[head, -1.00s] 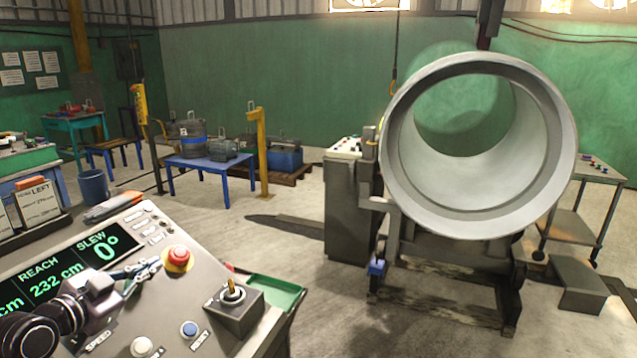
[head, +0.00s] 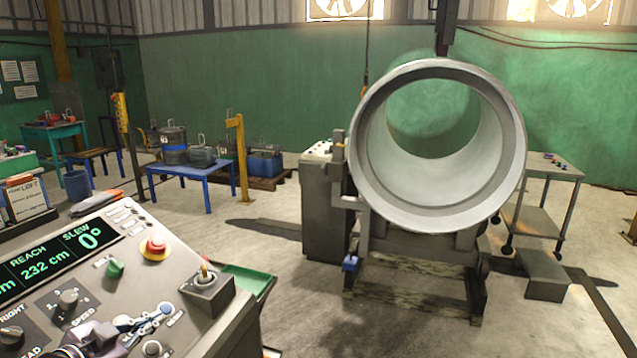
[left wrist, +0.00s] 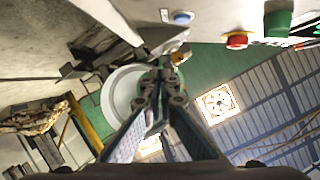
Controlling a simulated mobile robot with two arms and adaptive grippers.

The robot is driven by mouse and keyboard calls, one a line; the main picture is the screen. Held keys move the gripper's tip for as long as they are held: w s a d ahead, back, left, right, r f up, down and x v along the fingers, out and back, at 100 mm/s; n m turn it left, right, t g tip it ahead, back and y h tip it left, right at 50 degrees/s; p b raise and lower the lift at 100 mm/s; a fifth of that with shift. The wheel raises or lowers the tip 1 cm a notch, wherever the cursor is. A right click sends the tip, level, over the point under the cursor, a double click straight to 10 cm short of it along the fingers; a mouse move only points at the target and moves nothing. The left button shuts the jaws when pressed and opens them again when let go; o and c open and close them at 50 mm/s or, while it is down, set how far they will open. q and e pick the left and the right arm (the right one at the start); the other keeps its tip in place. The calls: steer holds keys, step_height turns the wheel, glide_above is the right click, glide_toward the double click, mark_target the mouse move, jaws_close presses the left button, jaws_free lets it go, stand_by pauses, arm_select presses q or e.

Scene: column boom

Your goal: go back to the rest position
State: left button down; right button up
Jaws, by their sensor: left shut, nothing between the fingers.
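My left gripper (head: 143,318) is low in the head view, over the lower part of the grey control console (head: 215,318). Its fingers point right, close to a blue button (head: 166,308); I cannot tell whether they touch. In the left wrist view the two fingers (left wrist: 156,100) meet at their tips, shut with nothing between them. The red stop button (head: 155,246), the green knob (head: 115,268) and the joystick box (head: 207,288) stand clear of the gripper. My right gripper is not in view.
The console display (head: 50,258) shows reach 232 cm and slew 0°. A green tray (head: 247,282) sits at the console's right side. A large pale open drum (head: 437,205) rests on a stand beyond. Open concrete floor lies between console and blue table (head: 205,172).

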arm_select(q)
steer(key=s+d+f+n+g, duration=0.1)
steer(key=s+d+f+g, duration=0.1)
steer(key=s+d+f, duration=0.45)
steer(key=s+d+f+n+g, duration=0.1)
steer(key=s+d+f+g, duration=0.2)
steer(key=s+f, duration=0.5)
steer(key=s+d+f+n+g+y, duration=0.2)
steer(key=s+d+f, duration=0.1)
steer(key=s, duration=0.7)
steer(key=s+d+f+n+g+y, duration=0.1)
steer(key=s+d+f+n+g, duration=0.2)
steer(key=s, duration=0.7)
step_height(320, 180, down, 28)
steer(key=s+a+g, duration=0.1)
steer(key=s, duration=0.1)
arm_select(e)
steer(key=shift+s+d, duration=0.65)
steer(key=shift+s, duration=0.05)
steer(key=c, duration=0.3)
arm_select(q)
steer(key=s+a+f+m+g, duration=0.1)
steer(key=s+a+f, duration=0.2)
steer(key=s+f, duration=1.2)
steer(key=shift+s+f, duration=0.15)
steer(key=shift+s, duration=0.65)
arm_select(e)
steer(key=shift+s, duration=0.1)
